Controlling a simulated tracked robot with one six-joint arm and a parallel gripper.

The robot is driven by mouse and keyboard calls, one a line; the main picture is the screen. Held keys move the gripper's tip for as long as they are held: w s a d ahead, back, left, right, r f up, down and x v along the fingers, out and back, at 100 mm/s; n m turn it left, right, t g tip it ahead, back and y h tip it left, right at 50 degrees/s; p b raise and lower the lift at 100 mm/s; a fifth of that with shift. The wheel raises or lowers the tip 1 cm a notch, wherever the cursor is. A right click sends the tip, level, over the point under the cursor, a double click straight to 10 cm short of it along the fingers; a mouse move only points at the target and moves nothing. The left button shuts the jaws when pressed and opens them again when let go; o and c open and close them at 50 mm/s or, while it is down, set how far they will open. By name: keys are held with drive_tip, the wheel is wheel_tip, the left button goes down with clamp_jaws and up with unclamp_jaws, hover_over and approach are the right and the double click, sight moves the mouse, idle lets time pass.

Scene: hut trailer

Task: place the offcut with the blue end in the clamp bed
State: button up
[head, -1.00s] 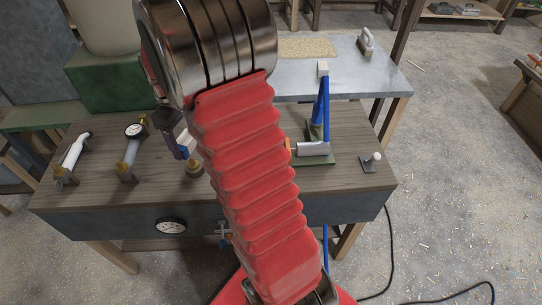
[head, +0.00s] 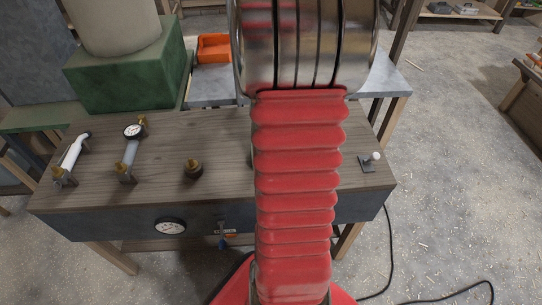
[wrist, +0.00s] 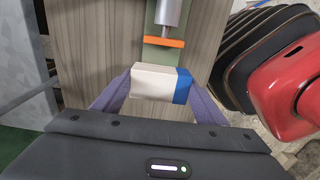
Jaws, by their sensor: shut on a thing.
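The offcut (wrist: 152,84), a pale block with a blue end (wrist: 182,87) on the right, is in the wrist view. My gripper (wrist: 158,90) is shut on it, with a purple finger at each end. Just beyond it is the clamp, with a silver cylinder (wrist: 168,12), an orange pad (wrist: 163,42) and a green bed (wrist: 155,54). The offcut appears in line with the bed, apart from the orange pad in the picture. I cannot tell whether it touches the bed. In the head view my arm hides the gripper, offcut and clamp.
The wooden bench (head: 110,180) holds two gauge fittings at left, a brass fitting (head: 193,170) in the middle and a small white-knobbed lever (head: 370,161) at right. A green box (head: 125,75) and an orange tray (head: 213,48) stand behind.

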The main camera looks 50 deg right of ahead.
drive_tip(key=shift+f, duration=3.15)
drive_tip(key=shift+f, duration=1.85)
drive_tip(key=shift+f, duration=0.1)
drive_tip(key=o, duration=1.1)
drive_tip(key=shift+o, duration=0.2)
wheel_tip(320, 180, up, 12)
drive_tip(key=shift+r, duration=0.1)
